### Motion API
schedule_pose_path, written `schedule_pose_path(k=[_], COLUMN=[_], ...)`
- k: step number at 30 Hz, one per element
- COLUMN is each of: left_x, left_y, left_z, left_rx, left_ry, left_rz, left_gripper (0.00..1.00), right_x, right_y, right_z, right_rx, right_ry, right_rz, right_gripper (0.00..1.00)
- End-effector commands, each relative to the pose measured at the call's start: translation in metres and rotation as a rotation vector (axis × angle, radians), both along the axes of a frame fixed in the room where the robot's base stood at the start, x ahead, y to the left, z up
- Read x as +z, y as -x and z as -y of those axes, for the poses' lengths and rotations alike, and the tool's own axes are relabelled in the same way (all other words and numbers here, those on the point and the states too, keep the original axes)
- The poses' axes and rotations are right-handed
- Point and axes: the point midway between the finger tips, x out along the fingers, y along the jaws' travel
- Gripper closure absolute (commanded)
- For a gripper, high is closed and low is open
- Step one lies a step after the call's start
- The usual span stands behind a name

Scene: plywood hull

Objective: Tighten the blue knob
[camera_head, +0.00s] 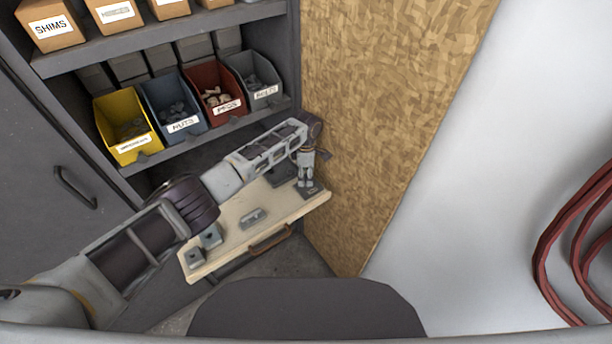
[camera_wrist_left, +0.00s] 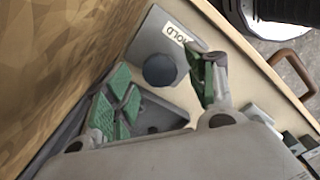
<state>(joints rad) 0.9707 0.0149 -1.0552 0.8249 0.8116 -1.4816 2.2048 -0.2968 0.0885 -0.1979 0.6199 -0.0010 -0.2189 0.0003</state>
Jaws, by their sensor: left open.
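The knob (camera_wrist_left: 160,70) is a small round dark blue-grey cap on a grey plate (camera_wrist_left: 150,32) with a white label that seems to read "HOLD". My left gripper (camera_wrist_left: 168,72) is open, with its green-padded fingers on either side of the knob in the left wrist view. Gaps show between the pads and the knob, so I see no contact. In the head view my left gripper (camera_head: 307,182) points down over the far right end of the wooden worktop (camera_head: 232,240), and the knob cannot be made out there. My right gripper is not in view.
A dark flat block (camera_head: 282,172) lies beside the plate, and several grey pieces, including one block (camera_head: 253,216), lie on the worktop. A chipboard wall (camera_head: 365,120) stands close on the right. Shelves with labelled bins (camera_head: 122,127) stand behind. A handle (camera_head: 270,238) is at the front edge.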

Motion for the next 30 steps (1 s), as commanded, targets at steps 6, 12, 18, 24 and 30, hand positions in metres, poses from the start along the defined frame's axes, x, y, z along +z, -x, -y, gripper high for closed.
schedule_pose_path(k=[6,12,18,24,30], left_x=[-0.0077,-0.0079,-0.0078,-0.0077,-0.0076], left_y=[-0.0004,-0.0004,-0.0003,-0.0003,-0.0002], left_z=[-0.0003,-0.0004,-0.0003,-0.0003,-0.0003], left_rx=[0.000,0.000,0.000,0.000,-0.003], left_ry=[0.000,0.000,0.000,0.000,0.000], left_rz=[0.002,0.001,0.001,0.001,0.001], left_gripper=[0.44,0.44,0.62,0.87,0.89], right_x=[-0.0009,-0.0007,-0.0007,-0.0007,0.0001], right_y=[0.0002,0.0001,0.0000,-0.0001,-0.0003], right_z=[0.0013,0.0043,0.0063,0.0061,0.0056], right_rx=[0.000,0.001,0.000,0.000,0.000], right_ry=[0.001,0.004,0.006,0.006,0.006], right_rz=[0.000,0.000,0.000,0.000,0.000], right_gripper=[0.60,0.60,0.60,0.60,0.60])
